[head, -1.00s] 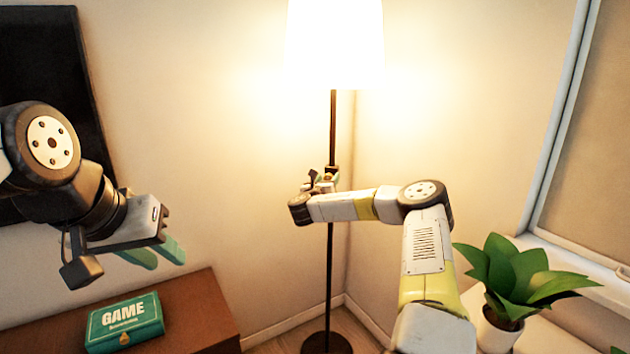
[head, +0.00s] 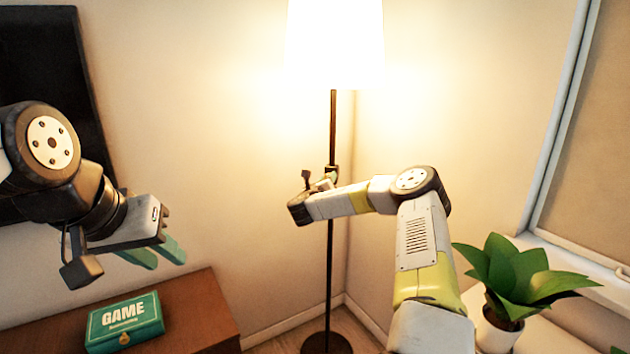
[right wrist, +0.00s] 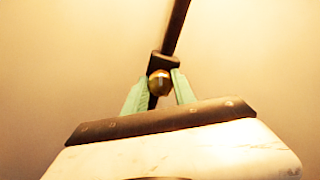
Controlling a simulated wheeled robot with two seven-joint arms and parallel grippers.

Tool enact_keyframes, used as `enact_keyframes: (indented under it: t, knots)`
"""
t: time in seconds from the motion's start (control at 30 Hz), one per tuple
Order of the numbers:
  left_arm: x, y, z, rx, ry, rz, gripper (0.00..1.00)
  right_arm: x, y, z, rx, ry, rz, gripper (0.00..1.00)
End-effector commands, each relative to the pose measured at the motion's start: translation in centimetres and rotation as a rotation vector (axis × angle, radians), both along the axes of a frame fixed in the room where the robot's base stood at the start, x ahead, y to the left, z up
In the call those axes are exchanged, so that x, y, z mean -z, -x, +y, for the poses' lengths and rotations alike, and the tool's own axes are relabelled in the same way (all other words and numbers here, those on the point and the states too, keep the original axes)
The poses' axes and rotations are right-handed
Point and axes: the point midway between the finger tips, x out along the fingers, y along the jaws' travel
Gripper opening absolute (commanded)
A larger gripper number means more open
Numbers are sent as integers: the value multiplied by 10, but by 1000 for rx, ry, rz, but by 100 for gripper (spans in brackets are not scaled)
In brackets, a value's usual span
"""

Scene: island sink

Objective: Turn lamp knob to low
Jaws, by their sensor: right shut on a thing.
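The floor lamp has a brightly lit white shade (head: 335,45) on a thin dark pole (head: 333,125). In the right wrist view the round brass knob (right wrist: 159,83) sits on a dark block on the pole, between the green fingertips. My right gripper (right wrist: 160,86) is shut on the knob. In the head view the right gripper is mostly hidden behind its own wrist, at the pole's middle. My left gripper (head: 160,250) hangs at the left, away from the lamp, with green fingers seen from the side. The gap between them is not clear.
A teal game box (head: 125,322) lies on a brown cabinet (head: 200,315) at lower left. A potted plant (head: 515,280) stands by the window at right. A dark screen (head: 45,70) hangs on the left wall.

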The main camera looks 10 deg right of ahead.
Motion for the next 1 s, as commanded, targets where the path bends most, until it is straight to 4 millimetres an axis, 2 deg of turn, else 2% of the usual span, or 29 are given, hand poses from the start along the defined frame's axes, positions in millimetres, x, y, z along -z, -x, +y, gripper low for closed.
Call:
enact_keyframes:
  t: [1.0]
  knots:
    - [0,0,0,0,0,0,32,2,-1,4,-2,828,478,0]
